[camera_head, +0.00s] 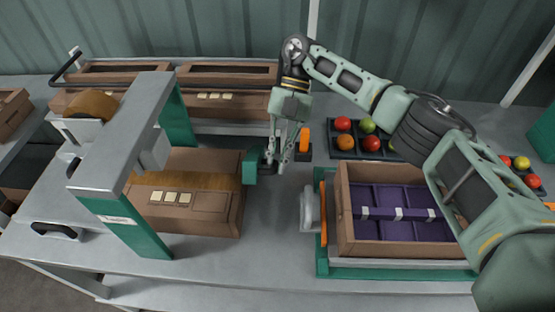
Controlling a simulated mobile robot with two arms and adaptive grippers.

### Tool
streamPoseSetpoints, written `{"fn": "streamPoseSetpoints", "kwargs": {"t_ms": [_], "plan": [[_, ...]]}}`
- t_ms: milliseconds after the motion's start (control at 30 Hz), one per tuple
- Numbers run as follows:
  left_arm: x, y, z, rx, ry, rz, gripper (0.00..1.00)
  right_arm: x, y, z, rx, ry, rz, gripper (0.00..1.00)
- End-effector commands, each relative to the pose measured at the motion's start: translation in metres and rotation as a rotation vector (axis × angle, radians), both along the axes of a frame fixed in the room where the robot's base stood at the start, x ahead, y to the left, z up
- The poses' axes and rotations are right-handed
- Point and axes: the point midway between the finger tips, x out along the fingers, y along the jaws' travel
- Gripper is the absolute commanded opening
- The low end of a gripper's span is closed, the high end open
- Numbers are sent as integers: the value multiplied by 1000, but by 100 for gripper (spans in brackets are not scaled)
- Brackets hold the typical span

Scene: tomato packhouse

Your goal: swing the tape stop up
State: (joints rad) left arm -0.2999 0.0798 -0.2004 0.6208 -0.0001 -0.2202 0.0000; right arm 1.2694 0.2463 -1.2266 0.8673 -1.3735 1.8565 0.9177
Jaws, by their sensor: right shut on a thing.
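The tape stop (250,167) is a small green block at the right end of the carton (215,212) under the taper. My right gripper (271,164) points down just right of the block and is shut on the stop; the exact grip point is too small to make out. The taper (118,130) is a grey bridge on green legs with a brown tape roll (92,104) at its left. The brown carton lies under the bridge, with brown tape over its top and cream labels on it. My left gripper is not in view.
An open carton with purple dividers (345,225) stands on a green-framed stand at the right. Tomatoes (371,143) sit in a dark tray behind it. More cartons (225,72) stand at the back left. A small orange item (304,140) stands close right of my gripper.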

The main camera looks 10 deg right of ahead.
Motion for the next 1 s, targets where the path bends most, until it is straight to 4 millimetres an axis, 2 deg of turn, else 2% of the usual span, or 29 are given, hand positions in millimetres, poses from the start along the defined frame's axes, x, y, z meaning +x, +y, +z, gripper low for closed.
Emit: {"fn": "streamPoseSetpoints", "kwargs": {"t_ms": [333, 367, 567, 867, 1000], "plan": [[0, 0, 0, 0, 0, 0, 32, 2, 1, 2, 5, -4, -1, 0], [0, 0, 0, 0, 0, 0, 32, 2, 1, 2, 5, -5, -1, 13], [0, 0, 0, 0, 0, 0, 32, 1, 1, 1, 3, -2, 0, 30], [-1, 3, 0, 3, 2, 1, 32, 1, 0, 2, 1, 0, -1, 30], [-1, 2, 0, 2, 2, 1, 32, 9, -3, 13, 1, -3, -1, 30]]}}
